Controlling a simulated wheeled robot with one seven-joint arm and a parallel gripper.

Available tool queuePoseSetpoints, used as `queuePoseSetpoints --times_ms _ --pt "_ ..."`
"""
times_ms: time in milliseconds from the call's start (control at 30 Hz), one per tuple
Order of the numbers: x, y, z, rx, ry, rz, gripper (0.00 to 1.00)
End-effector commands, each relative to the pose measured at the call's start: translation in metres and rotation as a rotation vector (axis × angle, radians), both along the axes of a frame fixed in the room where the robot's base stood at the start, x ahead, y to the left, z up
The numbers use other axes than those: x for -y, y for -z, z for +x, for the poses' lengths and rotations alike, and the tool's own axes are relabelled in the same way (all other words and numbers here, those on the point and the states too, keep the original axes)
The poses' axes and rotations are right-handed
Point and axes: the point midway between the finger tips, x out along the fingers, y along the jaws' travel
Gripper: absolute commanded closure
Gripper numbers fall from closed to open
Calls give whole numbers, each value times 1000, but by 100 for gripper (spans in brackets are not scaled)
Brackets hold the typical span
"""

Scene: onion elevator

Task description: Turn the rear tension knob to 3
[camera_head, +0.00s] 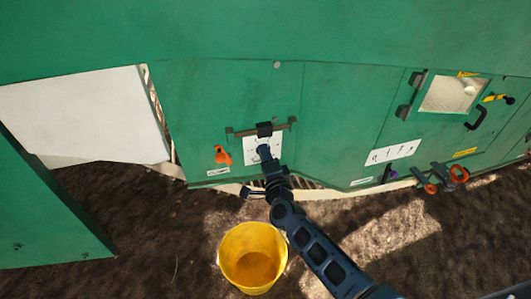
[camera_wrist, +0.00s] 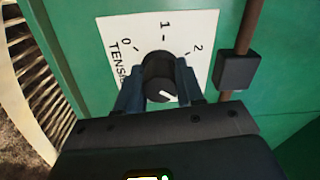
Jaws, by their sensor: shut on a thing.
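The black tension knob (camera_wrist: 159,77) stands on a white dial plate (camera_wrist: 118,32) on the green panel. The plate shows 0, 1 and 2 and part of the word TENSION; its lower part is hidden behind my gripper. My gripper (camera_wrist: 158,84) is shut on the knob, with one finger on each side. The white pointer mark on the knob's face slants to the lower right in the wrist view; the number it faces is hidden. In the head view, my gripper (camera_head: 264,153) covers the knob in front of the white plate (camera_head: 249,143).
A brown rod (camera_wrist: 249,25) with a dark block (camera_wrist: 237,70) runs close right of the plate in the wrist view. An orange handle (camera_head: 222,155) is left of the plate. A yellow bucket (camera_head: 252,257) stands on the soil below my arm. Red-orange handwheels (camera_head: 459,174) are at right.

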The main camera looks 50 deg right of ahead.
Motion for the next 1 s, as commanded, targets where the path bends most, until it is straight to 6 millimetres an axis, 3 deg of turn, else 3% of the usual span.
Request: queuePoseSetpoints --times_ms 400,933,967,1000 --pt "-5 -1 4 -96 -12 -144 93" --pt "-6 1 4 -108 -15 -159 93" --pt "-6 1 4 -108 -15 -159 60" --pt "-6 1 4 -108 -14 -159 56"
